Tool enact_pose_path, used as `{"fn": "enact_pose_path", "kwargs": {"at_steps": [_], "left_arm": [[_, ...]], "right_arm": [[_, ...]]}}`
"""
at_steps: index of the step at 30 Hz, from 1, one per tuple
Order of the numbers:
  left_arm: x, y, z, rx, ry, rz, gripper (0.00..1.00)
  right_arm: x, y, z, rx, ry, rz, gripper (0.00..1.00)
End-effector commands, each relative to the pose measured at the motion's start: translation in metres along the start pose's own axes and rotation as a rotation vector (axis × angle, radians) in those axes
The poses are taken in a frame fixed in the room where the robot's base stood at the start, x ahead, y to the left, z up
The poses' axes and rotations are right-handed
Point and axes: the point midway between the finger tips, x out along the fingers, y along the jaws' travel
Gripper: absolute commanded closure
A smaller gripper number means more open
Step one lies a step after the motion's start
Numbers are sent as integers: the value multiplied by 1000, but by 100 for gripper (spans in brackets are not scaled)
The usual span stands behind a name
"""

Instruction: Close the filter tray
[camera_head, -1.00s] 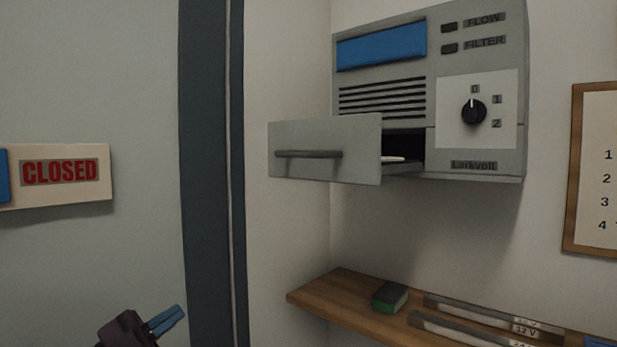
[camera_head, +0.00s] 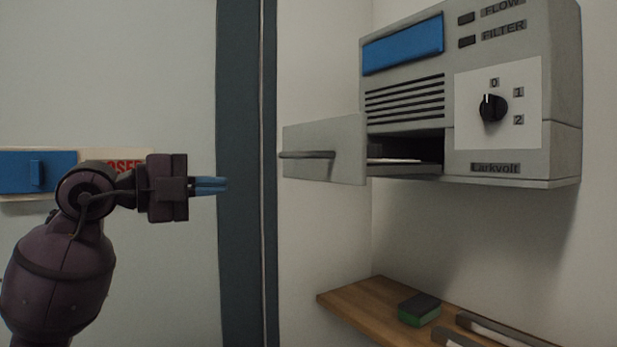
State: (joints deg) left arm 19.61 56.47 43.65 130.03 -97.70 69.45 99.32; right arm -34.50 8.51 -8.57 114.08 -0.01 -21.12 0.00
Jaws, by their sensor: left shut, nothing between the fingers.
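The filter tray (camera_head: 345,140) is a grey drawer pulled out of the lower left of the wall unit (camera_head: 468,160). Its front panel carries a dark horizontal bar handle (camera_head: 308,155). A dark opening shows behind the panel, with something pale lying inside the tray. My left gripper (camera_head: 212,185) has blue fingers, which are shut and empty. It is to the left of the tray front, slightly lower than the handle, and appears apart from it. My right gripper is not in view.
A wooden shelf (camera_head: 352,298) below the unit holds a green and black block (camera_head: 420,309) and grey rails. A dark vertical frame (camera_head: 240,250) stands left of the unit. A sign with a blue slider (camera_head: 50,160) is at far left, partly hidden by my arm.

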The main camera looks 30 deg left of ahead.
Motion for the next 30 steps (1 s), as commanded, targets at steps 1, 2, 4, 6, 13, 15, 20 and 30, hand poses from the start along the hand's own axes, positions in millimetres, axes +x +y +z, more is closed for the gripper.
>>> {"fn": "enact_pose_path", "kwargs": {"at_steps": [1,2,4,6,13,15,20,30], "left_arm": [[-4,-6,1,6,-23,-3,100],[-6,-8,1,7,-35,-3,100],[-8,-12,2,8,-53,-3,100],[-8,-14,3,8,-62,-4,100],[13,-15,4,7,-60,-4,100],[24,-15,4,7,-60,-4,100],[50,-16,6,6,-59,-4,100],[106,-16,9,6,-59,-4,100]], "right_arm": [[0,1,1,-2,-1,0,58],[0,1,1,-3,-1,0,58],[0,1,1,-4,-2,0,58],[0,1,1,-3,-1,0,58],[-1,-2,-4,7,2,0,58],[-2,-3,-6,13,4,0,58],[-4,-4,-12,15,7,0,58],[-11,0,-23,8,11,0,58]]}}
